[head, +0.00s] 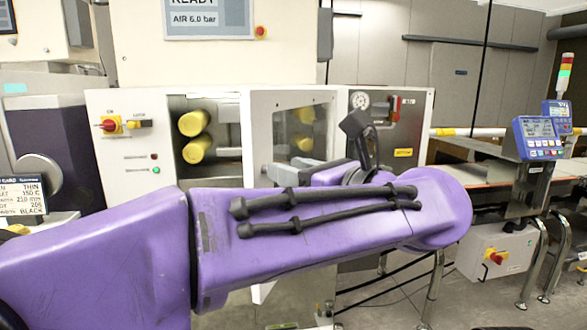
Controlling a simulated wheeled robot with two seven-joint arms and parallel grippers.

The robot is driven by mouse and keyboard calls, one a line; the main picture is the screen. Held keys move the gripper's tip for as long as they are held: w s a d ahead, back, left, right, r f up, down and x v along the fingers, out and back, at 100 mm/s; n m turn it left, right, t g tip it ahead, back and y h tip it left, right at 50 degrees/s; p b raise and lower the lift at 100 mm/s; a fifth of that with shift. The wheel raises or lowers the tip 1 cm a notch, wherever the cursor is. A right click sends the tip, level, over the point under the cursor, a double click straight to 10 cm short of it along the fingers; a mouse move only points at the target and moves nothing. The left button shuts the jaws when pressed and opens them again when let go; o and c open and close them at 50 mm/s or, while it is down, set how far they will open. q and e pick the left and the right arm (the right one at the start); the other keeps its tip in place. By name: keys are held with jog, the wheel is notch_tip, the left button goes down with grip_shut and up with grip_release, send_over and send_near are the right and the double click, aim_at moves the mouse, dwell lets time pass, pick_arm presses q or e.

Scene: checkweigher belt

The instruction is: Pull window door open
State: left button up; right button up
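The window door (250,125) is a white frame with a clear pane at the centre of the head view. It stands partly open, swung out from the machine, and a dark opening shows to its left. Yellow rollers show in that opening and through the pane. My purple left arm crosses in front and hides much of the lower door. My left gripper (290,171) is behind the forearm, pointing left across the pane. Its fingertips are small and partly hidden, so grip and contact with the door are unclear. My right gripper is not in view.
A panel with a red-yellow switch (110,125) is left of the opening. A panel with a gauge (360,100) is right of the door. A conveyor with a blue display (538,138) stands at the right. Open floor shows at the lower right.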

pick_arm(q)
jog(key=s+r+b, duration=0.1)
jog(key=s+r, duration=0.4)
jog(key=s, duration=0.5)
jog(key=shift+s+d+r+b, duration=0.15)
jog(key=shift+r+b, duration=0.1)
jog(key=shift+b, duration=0.05)
